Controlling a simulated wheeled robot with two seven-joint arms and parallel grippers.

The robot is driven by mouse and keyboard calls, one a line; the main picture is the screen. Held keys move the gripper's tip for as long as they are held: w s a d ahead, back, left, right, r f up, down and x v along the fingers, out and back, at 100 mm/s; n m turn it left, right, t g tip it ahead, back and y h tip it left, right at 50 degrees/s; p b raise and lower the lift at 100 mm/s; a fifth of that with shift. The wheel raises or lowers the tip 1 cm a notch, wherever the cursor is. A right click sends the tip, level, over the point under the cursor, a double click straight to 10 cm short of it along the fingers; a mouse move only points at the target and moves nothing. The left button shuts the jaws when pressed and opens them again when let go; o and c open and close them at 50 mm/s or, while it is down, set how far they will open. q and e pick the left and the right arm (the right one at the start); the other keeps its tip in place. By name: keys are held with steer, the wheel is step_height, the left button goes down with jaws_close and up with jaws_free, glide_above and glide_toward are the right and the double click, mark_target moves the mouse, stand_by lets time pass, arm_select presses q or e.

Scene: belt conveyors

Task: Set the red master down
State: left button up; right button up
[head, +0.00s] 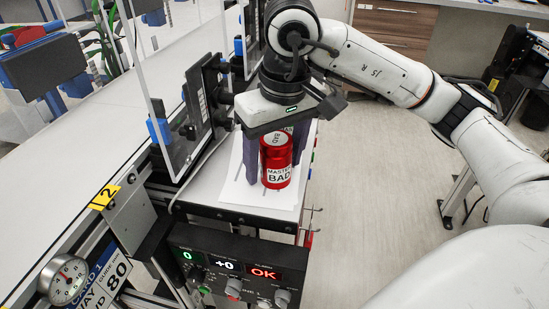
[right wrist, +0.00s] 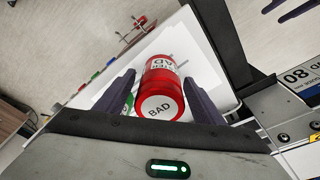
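The red master (head: 277,163) is a red can labelled "MASTER BAD" and stands upright on a white sheet on the small table. My right gripper (head: 277,150) is over it from above, with one dark finger on each side. In the right wrist view, the red master (right wrist: 162,85) is between the fingers, with a visible gap on the left finger's side, so the right gripper (right wrist: 160,90) looks open around it. A second, partly hidden can with green (right wrist: 128,104) is beside it. Two dark fingers (right wrist: 276,12) of my left gripper show apart at the top right corner.
A clear guard panel and dark sensor bracket (head: 205,100) stand close on the left. A long belt (head: 75,155) runs beyond. Hooks (head: 312,215) hang off the table's right edge.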

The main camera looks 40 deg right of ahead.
arm_select(q)
steer(key=shift+r, duration=0.1)
arm_select(e)
steer(key=shift+r, duration=0.3)
steer(key=r+p, duration=0.1)
steer(key=r, duration=0.2)
steer(key=s+r+p, duration=0.1)
steer(key=r, duration=0.3)
steer(key=r+p, duration=0.1)
steer(key=r, duration=0.2)
steer(key=shift+s+r, duration=0.25)
steer(key=shift+r, duration=0.05)
arm_select(q)
steer(key=shift+s+a+r, duration=0.15)
steer(key=shift+a+r, duration=0.1)
steer(key=shift+r, duration=0.25)
steer(key=shift+s+a+r, duration=0.15)
steer(key=shift+a+r, duration=0.1)
steer(key=shift+r, duration=0.2)
arm_select(e)
steer(key=shift+s+r, duration=0.15)
steer(key=shift+r, duration=0.35)
arm_select(q)
steer(key=shift+d, duration=0.15)
